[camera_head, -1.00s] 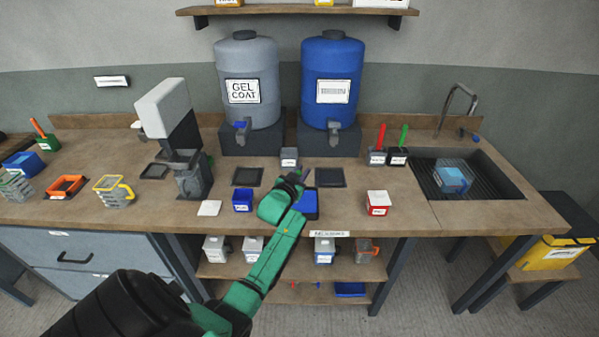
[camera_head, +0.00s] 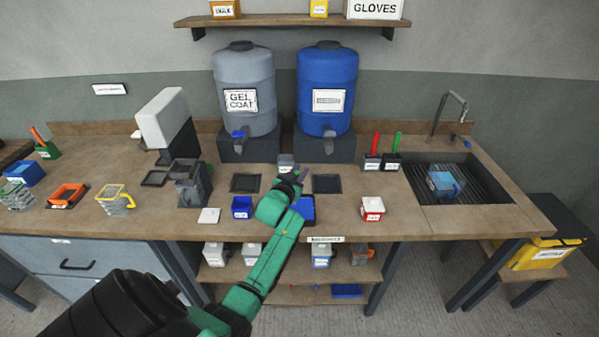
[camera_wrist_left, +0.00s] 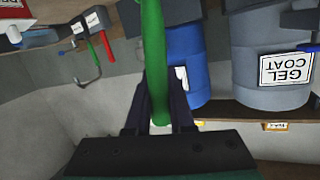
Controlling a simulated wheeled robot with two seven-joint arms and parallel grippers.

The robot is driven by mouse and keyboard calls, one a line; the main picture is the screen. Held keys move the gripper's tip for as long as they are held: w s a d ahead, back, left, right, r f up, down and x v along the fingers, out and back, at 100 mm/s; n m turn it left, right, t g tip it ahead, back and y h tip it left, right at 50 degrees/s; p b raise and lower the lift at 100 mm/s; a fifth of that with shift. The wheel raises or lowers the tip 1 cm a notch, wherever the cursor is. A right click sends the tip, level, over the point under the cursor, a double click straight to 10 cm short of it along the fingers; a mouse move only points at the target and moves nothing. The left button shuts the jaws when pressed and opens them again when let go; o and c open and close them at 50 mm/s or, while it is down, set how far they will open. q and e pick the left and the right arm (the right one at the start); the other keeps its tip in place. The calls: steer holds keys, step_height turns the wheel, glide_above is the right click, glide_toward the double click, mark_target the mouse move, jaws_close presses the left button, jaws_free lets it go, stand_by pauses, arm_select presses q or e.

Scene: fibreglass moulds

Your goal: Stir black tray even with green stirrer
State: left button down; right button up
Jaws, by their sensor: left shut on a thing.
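My left gripper (camera_head: 293,180) is above the middle of the bench, near its small containers. In the left wrist view it (camera_wrist_left: 160,105) is shut on a long green handle (camera_wrist_left: 153,50), which I take for a green stirrer; its working end is out of that view. Two shallow black trays lie on the bench, one left of the gripper (camera_head: 245,183) and one right of it (camera_head: 327,184). A smaller black tray (camera_head: 155,178) lies further left. I cannot tell the state of their contents. My right gripper is not in view.
A green-handled tool (camera_head: 396,142) and a red-handled one (camera_head: 376,143) stand in dark holders near the sink (camera_head: 480,180). Grey (camera_head: 245,75) and blue (camera_head: 327,75) drums stand behind.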

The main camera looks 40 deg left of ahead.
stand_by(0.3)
arm_select(q)
steer(key=shift+r, duration=2.55)
